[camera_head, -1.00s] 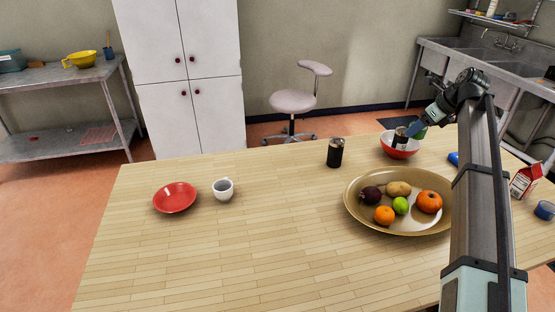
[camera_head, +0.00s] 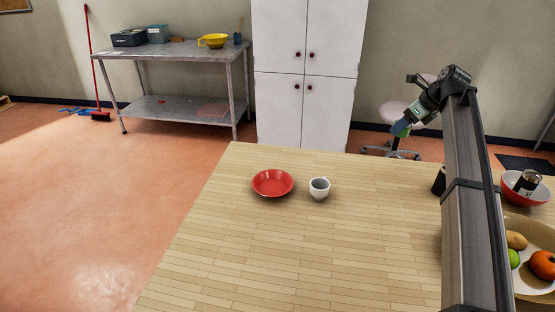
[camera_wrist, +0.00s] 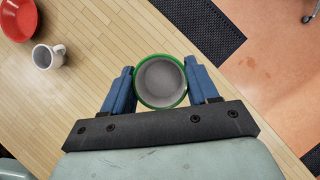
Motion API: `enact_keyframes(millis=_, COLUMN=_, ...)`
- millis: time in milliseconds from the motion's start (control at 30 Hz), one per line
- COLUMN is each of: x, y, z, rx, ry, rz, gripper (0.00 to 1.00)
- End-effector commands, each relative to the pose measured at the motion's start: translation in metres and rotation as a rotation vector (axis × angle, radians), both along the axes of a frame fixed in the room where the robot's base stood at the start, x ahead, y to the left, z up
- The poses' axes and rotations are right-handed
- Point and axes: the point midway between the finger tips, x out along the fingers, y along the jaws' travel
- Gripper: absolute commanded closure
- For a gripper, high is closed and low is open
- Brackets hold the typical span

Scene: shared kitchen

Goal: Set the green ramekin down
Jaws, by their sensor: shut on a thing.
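The green ramekin (camera_wrist: 160,104) is in my gripper (camera_wrist: 161,84), between its two blue fingers in the wrist view. It is green outside with a pale inside, and it looks empty. In the head view my gripper (camera_head: 402,128) is raised beyond the table's far edge, in front of the pale stool. Only a small part of the green ramekin (camera_head: 405,132) shows there, beside the blue fingers.
On the wooden table (camera_head: 330,255) a red dish (camera_head: 273,183) stands left of a white mug (camera_head: 319,189). A black can (camera_head: 438,181), a red bowl (camera_head: 537,194) and a fruit platter (camera_head: 532,290) are at right. The table's front left is clear.

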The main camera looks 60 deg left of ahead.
Motion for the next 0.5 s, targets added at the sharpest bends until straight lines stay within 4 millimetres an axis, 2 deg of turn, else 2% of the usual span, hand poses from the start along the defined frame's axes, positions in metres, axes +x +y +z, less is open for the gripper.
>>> enact_keyframes(millis=33, x=-0.013, y=0.023, z=0.000, rx=0.000, ry=0.000, rz=0.028, gripper=0.77)
enact_keyframes(millis=100, x=-0.030, y=0.048, z=0.000, rx=0.000, ry=0.001, rz=0.059, gripper=0.77)
enact_keyframes(millis=367, x=-0.102, y=0.137, z=0.000, rx=0.000, ry=0.000, rz=0.177, gripper=0.77)
enact_keyframes(millis=500, x=-0.145, y=0.182, z=-0.001, rx=0.000, ry=0.000, rz=0.238, gripper=0.77)
